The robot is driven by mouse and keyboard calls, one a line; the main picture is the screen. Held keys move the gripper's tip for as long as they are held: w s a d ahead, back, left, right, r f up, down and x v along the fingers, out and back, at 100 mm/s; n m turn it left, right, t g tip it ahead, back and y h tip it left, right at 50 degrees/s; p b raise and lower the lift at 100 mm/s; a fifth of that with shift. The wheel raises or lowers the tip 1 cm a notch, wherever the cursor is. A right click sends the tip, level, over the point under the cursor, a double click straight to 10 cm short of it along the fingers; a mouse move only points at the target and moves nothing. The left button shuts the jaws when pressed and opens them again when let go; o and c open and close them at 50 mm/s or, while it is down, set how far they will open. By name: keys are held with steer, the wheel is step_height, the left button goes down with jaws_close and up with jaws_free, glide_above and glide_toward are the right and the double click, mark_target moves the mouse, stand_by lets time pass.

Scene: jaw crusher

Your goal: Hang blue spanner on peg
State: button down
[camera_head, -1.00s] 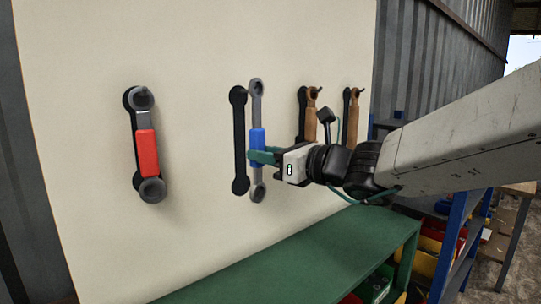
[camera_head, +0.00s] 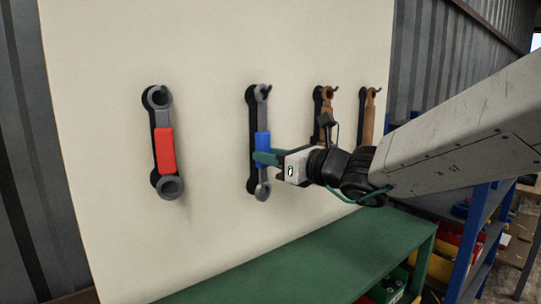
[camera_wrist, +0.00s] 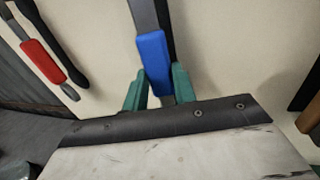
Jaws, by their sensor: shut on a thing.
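The blue spanner (camera_head: 262,143) is grey with a blue grip and is upright in front of its black outline on the cream board. Its upper ring is at the peg (camera_head: 268,88) at the top of that outline; I cannot tell whether the ring is around the peg. My gripper (camera_head: 266,158) has green fingers shut on the lower part of the blue grip. In the wrist view the blue grip (camera_wrist: 153,62) sits between the two green fingers (camera_wrist: 158,88); the spanner's upper ring is out of that view.
A red-gripped spanner (camera_head: 166,150) hangs at the left of the board (camera_head: 100,220). Two brown-handled tools (camera_head: 325,118) hang at the right, partly behind my arm. A green bench (camera_head: 320,250) stands below, with blue shelving (camera_head: 480,225) and coloured bins at the right.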

stand_by(0.4)
steer(key=c, duration=1.1)
jaws_free()
steer(key=shift+o, duration=0.2)
steer(key=v, duration=0.8)
steer(key=s+f+n+g+h, duration=0.3)
steer(key=s+f+n+g, duration=0.65)
steer(key=s+n, duration=0.5)
steer(key=s+d+f+n+h, duration=0.3)
steer(key=s+d+n+h, duration=0.2)
steer(key=d, duration=0.4)
steer(key=s+d+f+n+h, duration=0.4)
steer(key=s+d+n+h, duration=0.1)
steer(key=d, duration=0.4)
steer(key=shift+s+n+g+h, duration=0.35)
steer(key=shift+n+g, duration=0.1)
steer(key=shift+n, duration=0.4)
